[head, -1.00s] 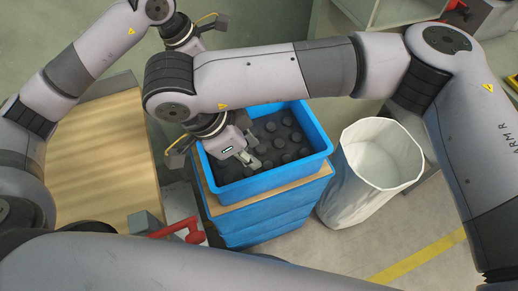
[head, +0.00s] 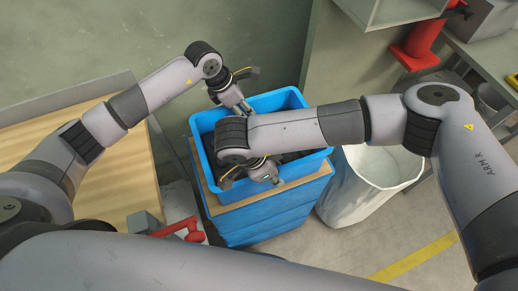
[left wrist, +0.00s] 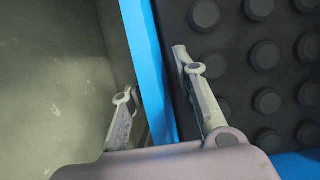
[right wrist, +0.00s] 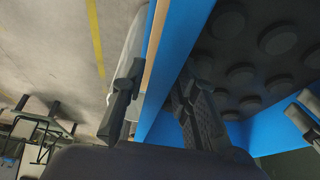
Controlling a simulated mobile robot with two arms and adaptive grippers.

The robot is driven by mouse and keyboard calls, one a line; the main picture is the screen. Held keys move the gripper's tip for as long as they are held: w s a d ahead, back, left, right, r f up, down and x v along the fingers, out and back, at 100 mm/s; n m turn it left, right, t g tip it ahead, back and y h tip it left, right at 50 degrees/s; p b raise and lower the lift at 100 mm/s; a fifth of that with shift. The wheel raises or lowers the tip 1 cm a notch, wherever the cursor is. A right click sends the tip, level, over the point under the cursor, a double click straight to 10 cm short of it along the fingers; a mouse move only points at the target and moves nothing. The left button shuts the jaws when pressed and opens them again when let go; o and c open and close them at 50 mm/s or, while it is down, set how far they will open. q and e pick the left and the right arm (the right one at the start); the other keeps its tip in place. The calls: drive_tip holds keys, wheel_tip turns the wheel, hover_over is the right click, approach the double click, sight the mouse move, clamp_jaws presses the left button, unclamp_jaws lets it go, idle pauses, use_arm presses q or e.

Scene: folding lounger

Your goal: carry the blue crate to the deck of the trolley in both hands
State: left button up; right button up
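The blue crate (head: 282,101) stands on a wooden board (head: 272,192) on top of a blue base, and dark round parts (left wrist: 265,55) lie inside it. My left gripper (head: 247,108) is at the crate's far rim. In the left wrist view its fingers are open on either side of the blue wall (left wrist: 147,70), one outside and one inside. My right gripper (head: 272,180) is at the near rim. In the right wrist view its open fingers (right wrist: 157,105) straddle the blue wall (right wrist: 185,35). I cannot pick out the trolley for certain.
A white bag-like bin (head: 365,185) stands close to the crate's right. A wooden bench (head: 95,180) with a red-handled vise (head: 180,228) is at left. Floor with a yellow line (head: 415,258) is open at front right.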

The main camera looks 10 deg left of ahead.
use_arm(q)
drive_tip(key=shift+d+f, duration=0.1)
drive_tip(key=shift+f, duration=0.15)
use_arm(e)
drive_tip(key=shift+d+f, duration=0.1)
drive_tip(key=shift+f, duration=0.15)
use_arm(q)
drive_tip(key=shift+c, duration=0.3)
use_arm(e)
drive_tip(key=shift+c, duration=0.3)
use_arm(q)
clamp_jaws()
use_arm(e)
clamp_jaws()
use_arm(q)
drive_tip(key=shift+w+r, duration=0.15)
drive_tip(key=shift+r, duration=0.05)
use_arm(e)
drive_tip(key=shift+w+r, duration=0.15)
drive_tip(key=shift+r, duration=0.05)
